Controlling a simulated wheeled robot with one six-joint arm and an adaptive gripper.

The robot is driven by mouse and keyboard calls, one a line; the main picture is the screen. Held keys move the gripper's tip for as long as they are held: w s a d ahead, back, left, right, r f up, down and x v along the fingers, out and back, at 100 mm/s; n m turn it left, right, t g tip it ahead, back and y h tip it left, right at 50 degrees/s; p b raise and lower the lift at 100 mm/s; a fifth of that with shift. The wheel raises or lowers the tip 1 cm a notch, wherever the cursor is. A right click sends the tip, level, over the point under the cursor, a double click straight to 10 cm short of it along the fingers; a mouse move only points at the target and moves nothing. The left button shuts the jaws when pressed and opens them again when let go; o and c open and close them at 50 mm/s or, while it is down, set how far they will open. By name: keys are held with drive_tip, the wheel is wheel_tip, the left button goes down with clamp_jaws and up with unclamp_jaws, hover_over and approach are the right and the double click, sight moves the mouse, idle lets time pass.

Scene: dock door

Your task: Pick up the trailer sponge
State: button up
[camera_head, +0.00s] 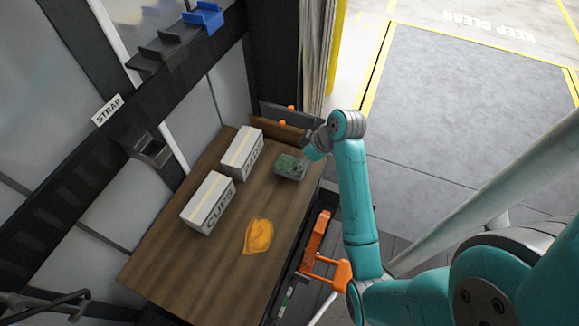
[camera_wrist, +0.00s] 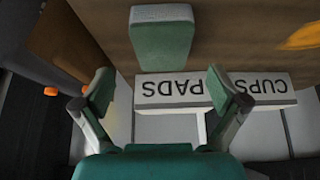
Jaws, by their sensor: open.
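The sponge appears to be a green block with a paler grey-green end. It lies on the brown wooden surface in the wrist view (camera_wrist: 163,45) and shows in the head view (camera_head: 290,166) near the surface's right end. My gripper (camera_wrist: 160,88) is open and empty. In the wrist view its two fingers are spread wide, and the sponge appears between and beyond their tips, apart from both. In the head view the end of my arm is just right of the sponge, and the fingers are hard to make out.
White boxes marked PADS (camera_head: 241,153) and CUPS (camera_head: 208,203) stand left of the sponge on the wooden surface (camera_head: 180,265). A crumpled orange-yellow cloth-like thing (camera_head: 258,236) lies nearer. An orange-handled object (camera_head: 318,245) is beside the surface's right edge. Grey floor (camera_head: 460,110) is open at right.

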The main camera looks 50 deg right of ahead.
sight(292, 165)
drive_tip(key=shift+x, duration=2.75)
drive_tip(key=shift+a, duration=0.2)
drive_tip(key=shift+s+f, duration=0.1)
drive_tip(key=shift+f, duration=0.2)
drive_tip(key=c, duration=0.9)
drive_tip(key=shift+o, duration=0.2)
wheel_tip(292, 165, up, 11)
drive_tip(key=shift+f, duration=0.2)
